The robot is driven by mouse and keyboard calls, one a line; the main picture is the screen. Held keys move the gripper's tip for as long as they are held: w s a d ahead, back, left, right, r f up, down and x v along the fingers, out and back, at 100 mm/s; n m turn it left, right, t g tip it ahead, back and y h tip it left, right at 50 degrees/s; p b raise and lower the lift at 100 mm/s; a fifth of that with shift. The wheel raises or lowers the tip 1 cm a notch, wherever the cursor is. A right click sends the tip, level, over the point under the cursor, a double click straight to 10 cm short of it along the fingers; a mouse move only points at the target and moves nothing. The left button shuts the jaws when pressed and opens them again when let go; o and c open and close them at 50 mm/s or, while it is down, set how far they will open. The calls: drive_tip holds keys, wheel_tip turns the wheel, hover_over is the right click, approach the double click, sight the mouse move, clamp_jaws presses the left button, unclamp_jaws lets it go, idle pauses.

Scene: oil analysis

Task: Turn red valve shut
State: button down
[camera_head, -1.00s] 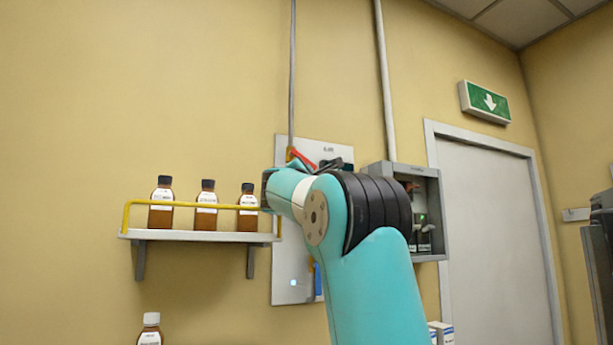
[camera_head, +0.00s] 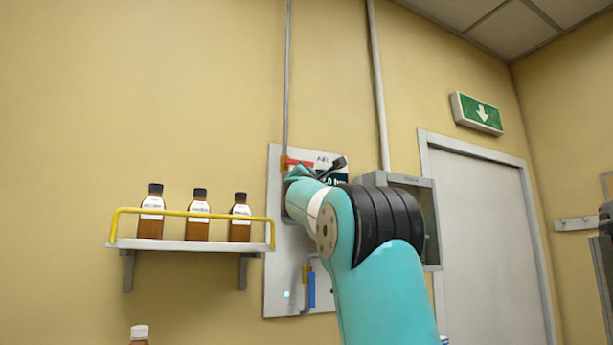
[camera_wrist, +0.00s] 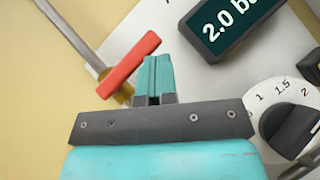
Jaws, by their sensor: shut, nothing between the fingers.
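The red valve handle (camera_head: 297,161) is at the foot of the thin grey pipe, at the top left of the wall panel. In the wrist view the red handle (camera_wrist: 130,64) lies roughly crosswise to the pipe, on a brass body (camera_wrist: 117,88). My gripper (camera_wrist: 154,72) is shut and empty, its teal fingers just right of the handle; whether they touch it I cannot tell. In the head view my gripper (camera_head: 299,172) is just below the handle, partly hidden by my arm.
A display (camera_wrist: 230,22) reading 2.0 and a black dial knob (camera_wrist: 290,130) are right of my gripper. A blue handle (camera_head: 311,290) is lower on the panel (camera_head: 280,250). A shelf (camera_head: 190,244) with brown bottles is left; a grey box (camera_head: 428,225) is right.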

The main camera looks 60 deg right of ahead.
drive_tip(key=shift+s+r, duration=0.15)
drive_tip(key=shift+r, duration=0.05)
idle(0.3)
drive_tip(key=s+a+f+b, duration=0.1)
drive_tip(key=s+f+b, duration=0.2)
drive_tip(key=f+b, duration=0.2)
drive_tip(key=s+a+f+b, duration=0.2)
drive_tip(key=f+b, duration=0.4)
drive_tip(key=shift+s+a+f, duration=0.25)
drive_tip(key=shift+s, duration=0.15)
